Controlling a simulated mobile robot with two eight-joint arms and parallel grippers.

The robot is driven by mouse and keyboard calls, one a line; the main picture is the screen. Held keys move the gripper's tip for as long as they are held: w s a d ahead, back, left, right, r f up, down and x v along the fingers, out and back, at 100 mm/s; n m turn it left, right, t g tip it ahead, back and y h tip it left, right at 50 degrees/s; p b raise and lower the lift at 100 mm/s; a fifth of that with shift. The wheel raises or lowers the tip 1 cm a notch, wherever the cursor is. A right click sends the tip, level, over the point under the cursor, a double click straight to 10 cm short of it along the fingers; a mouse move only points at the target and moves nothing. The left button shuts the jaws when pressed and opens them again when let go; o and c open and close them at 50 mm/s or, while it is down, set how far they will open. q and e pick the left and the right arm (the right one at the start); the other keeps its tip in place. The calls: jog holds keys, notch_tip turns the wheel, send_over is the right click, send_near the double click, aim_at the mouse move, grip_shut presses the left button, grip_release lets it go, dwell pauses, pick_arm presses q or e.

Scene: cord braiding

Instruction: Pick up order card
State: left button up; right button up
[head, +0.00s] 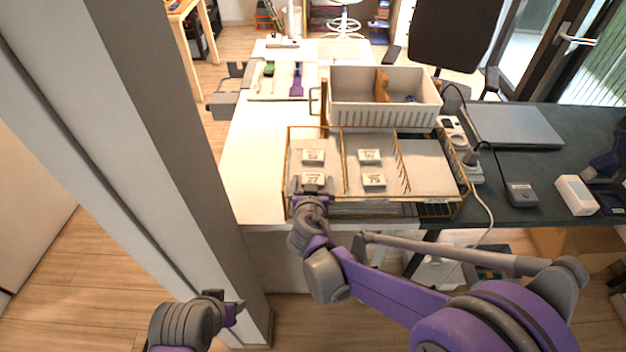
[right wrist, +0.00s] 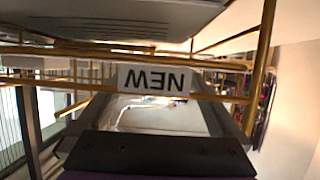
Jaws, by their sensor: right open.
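Several small white cards with dark numbers lie in the brass wire tray (head: 345,160): a back left card (head: 313,156), a back right card (head: 369,156), a front right card (head: 374,180) and a front left card (head: 313,178). I cannot tell which is the order card. My right gripper (head: 314,187) is open at the tray's front left, just before the front left card, and partly covers it. My left gripper (head: 228,306) is low at the left, away from the table.
A white slotted bin (head: 385,115) stands behind the tray. A power strip (head: 460,150) with cables lies to the tray's right, near a closed laptop (head: 515,125). A thick pale column (head: 150,150) rises at the left. The white table left of the tray is clear.

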jog(key=c, duration=1.2)
jog(key=shift+r, duration=0.1)
